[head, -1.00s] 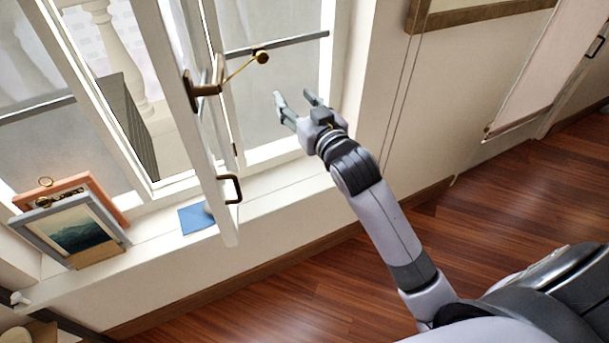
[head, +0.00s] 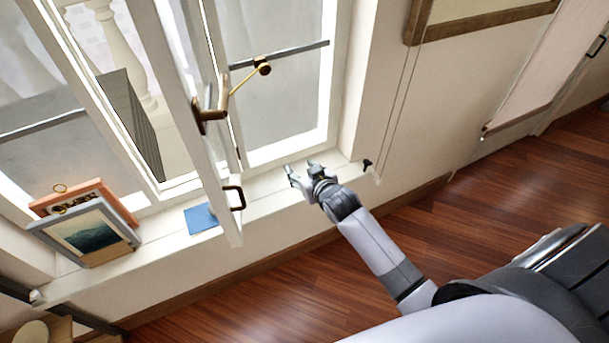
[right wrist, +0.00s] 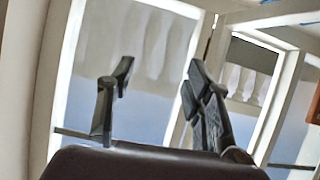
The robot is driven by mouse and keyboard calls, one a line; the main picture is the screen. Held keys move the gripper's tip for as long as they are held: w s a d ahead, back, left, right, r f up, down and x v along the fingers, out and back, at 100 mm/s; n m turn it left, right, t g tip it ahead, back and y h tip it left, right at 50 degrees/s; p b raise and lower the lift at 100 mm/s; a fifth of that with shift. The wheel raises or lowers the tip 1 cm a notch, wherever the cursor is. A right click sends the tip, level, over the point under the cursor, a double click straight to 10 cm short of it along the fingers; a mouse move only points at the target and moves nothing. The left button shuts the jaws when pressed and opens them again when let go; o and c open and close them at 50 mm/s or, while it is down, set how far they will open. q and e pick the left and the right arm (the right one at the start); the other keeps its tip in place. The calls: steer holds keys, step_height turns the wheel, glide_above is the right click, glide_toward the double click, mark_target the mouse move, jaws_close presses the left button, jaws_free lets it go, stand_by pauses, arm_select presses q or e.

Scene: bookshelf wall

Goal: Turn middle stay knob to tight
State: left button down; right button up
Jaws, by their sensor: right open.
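A brass stay (head: 245,78) spans from the open window sash to a round brass knob (head: 262,67) at the right-hand pane. Its other end meets a brown bracket (head: 211,115) on the sash. Which part is the middle stay knob is not certain. My right gripper (head: 303,172) is open and empty, near the window sill, below and right of the stay and apart from it. In the right wrist view, the open fingers (right wrist: 156,80) point toward the window, with nothing between them. The stay is not clearly visible there. My left gripper is not in view.
The white sash (head: 222,180) stands open into the room, with a dark pull handle (head: 236,197). The sill holds picture frames (head: 88,236) and a blue item (head: 201,218). A small dark fitting (head: 367,164) is at the sill's right end. Wooden floor lies clear below.

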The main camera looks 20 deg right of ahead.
steer(key=shift+s+f+g+p, duration=0.2)
steer(key=shift+s+f, duration=0.15)
steer(key=shift+f, duration=0.55)
steer(key=shift+s+f+g+p, duration=0.2)
steer(key=shift+s+f, duration=0.15)
steer(key=shift+f, duration=0.5)
steer(key=s+f+g, duration=0.3)
steer(key=s+f, duration=0.6)
steer(key=f, duration=0.2)
steer(key=s+f+g, duration=0.2)
steer(key=s+f, duration=0.6)
steer(key=f, duration=0.4)
steer(key=s+f+n+g, duration=0.1)
steer(key=s+f+g, duration=0.2)
steer(key=s, duration=1.2)
steer(key=s+f+g, duration=0.2)
steer(key=s+f, duration=0.8)
steer(key=s, duration=0.6)
steer(key=shift+a+n+g, duration=0.15)
steer(key=shift+n+g, duration=0.25)
